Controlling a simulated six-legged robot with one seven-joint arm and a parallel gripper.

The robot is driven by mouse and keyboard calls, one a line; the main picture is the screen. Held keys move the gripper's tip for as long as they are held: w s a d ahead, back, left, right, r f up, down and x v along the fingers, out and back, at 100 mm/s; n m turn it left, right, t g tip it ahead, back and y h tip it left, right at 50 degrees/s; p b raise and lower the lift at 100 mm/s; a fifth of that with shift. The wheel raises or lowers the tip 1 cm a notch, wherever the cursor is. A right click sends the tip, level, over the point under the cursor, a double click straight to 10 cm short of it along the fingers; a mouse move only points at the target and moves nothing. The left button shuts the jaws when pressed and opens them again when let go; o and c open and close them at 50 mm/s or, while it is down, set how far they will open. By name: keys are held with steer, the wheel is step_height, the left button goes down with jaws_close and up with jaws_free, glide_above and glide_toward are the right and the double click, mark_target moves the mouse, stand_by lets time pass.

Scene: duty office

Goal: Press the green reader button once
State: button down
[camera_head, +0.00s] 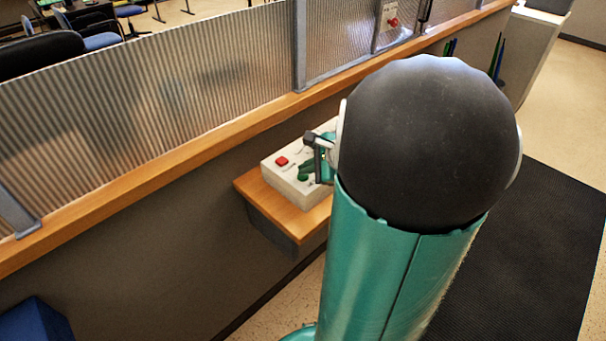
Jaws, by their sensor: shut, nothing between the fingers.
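A pale reader box (275,174) sits on a small wooden shelf (250,187) fixed to the counter wall. A red button (282,161) is on its left part. A green button (303,177) is nearer the front edge, with another green patch just behind it. My gripper (319,176) is shut and empty, pointing down over the right part of the box, close beside the green button. I cannot tell whether it touches the box. My teal arm with its black joint hides the right side of the box and part of the gripper.
A wooden counter ledge (150,183) with a ribbed translucent screen (150,100) runs behind the shelf. Another device with a red button (392,20) shows beyond the screen. A dark floor mat (540,240) lies at right. A blue object (35,322) is at lower left.

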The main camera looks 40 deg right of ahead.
mark_target(306, 177)
steer(key=shift+f, duration=0.2)
steer(key=shift+r, duration=0.1)
stand_by(0.4)
steer(key=shift+r, duration=0.8)
steer(key=shift+r, duration=2.5)
steer(key=shift+a, duration=0.1)
